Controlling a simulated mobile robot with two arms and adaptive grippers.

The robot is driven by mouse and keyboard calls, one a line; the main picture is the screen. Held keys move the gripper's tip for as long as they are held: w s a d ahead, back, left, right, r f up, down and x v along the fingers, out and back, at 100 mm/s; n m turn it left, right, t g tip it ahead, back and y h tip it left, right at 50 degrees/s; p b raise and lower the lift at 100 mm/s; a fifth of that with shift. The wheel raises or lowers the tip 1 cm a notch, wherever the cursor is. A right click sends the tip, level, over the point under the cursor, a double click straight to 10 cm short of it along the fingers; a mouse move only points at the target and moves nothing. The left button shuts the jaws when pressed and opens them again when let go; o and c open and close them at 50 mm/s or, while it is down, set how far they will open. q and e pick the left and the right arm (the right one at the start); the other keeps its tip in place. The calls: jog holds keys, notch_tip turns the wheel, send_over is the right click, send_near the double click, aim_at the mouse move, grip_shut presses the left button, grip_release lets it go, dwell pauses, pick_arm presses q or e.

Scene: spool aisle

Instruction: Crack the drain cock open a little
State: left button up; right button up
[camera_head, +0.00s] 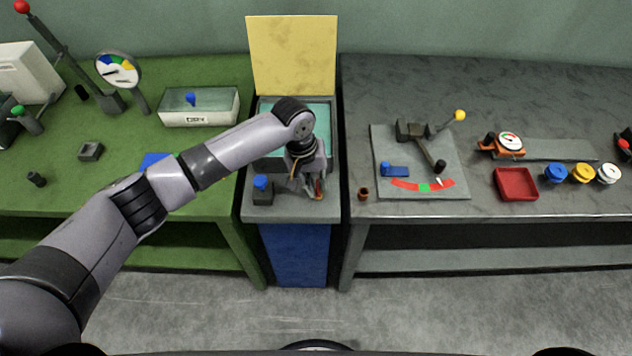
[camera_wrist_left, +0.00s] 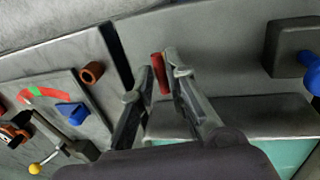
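The drain cock shows as a small red handle (camera_head: 318,188) at the front of the middle station, right of centre. In the left wrist view the red handle (camera_wrist_left: 159,72) stands between the fingertips, with a finger close against each side. My left gripper (camera_head: 312,188) reaches down over the station from the left. It also shows in the left wrist view (camera_wrist_left: 160,73), its fingers narrowed onto the handle. The gripper hides the cock's body in the head view. My right gripper is in neither view.
A dark block with a blue knob (camera_head: 261,183) stands just left of the gripper, and a small brown cup (camera_head: 363,194) stands to its right. A yellow panel (camera_head: 292,55) rises behind. A grey plate with a lever (camera_head: 455,180) lies on the right bench.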

pick_arm(q)
grip_shut()
jog(key=n+p, duration=0.1)
jog(key=p, duration=0.2)
jog(key=n+p, duration=0.2)
jog(key=shift+s+d+r+p, duration=0.1)
jog(key=shift+s+r+p, duration=0.05)
jog(key=shift+r+p, duration=0.25)
jog(key=shift+f+n+t+p, duration=0.2)
jog(key=shift+n+t+p, duration=0.2)
jog(key=shift+n+p, duration=0.15)
jog(key=shift+f, duration=0.15)
jog(key=shift+o, duration=2.4)
grip_release()
